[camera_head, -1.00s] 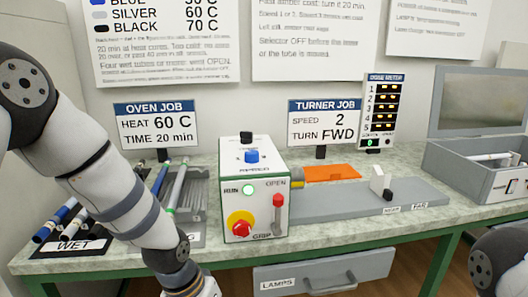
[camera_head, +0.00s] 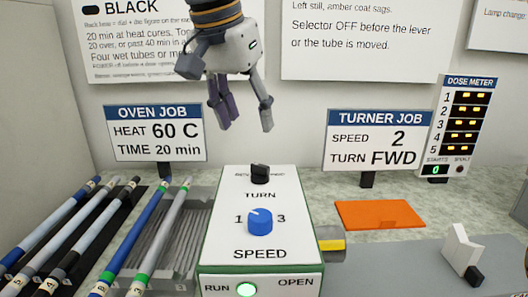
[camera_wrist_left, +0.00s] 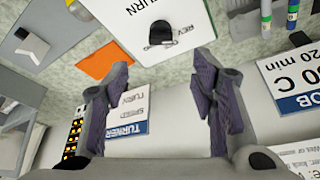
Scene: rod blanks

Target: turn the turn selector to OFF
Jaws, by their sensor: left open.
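The turn selector (camera_head: 260,174) is a small black knob at the back of the white turner box's sloped top, above the word TURN. It also shows in the left wrist view (camera_wrist_left: 162,33), upside down, with REV printed beside it. I cannot tell which mark it points to; the lettering around it is partly hidden. My left gripper (camera_head: 243,115) is open and empty, fingers pointing down, above and behind the box and apart from the knob. In the left wrist view its fingers (camera_wrist_left: 162,75) stand wide apart, with the knob beyond them.
The turner job sign (camera_head: 380,140) stands right, the oven job sign (camera_head: 156,133) left. Several tubes lie at left. An orange mat (camera_head: 379,214) lies at right.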

